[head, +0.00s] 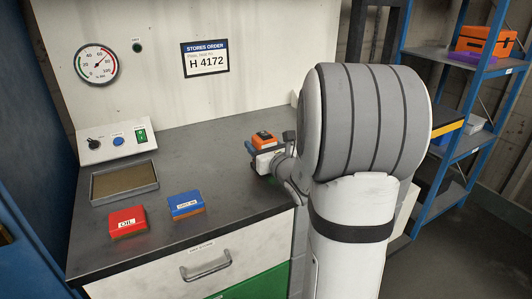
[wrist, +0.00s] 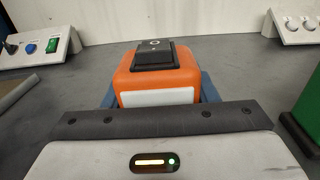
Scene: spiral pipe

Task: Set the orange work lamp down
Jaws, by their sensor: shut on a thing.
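The orange work lamp (wrist: 157,75) has a black top piece and a white front panel. In the wrist view it sits between the blue fingers of my gripper (wrist: 158,92), which is shut on it. In the head view the lamp (head: 263,139) shows small over the dark worktop (head: 215,150), beside my gripper (head: 262,150). My arm covers the area to its right. I cannot tell whether the underside of the lamp touches the worktop.
A shallow tray (head: 125,182), a red OIL box (head: 128,222) and a blue box (head: 186,205) are on the left of the worktop. A switch panel (head: 117,142) stands at the back left. The worktop between them and the lamp is clear. A green object (wrist: 304,110) stands at right in the wrist view.

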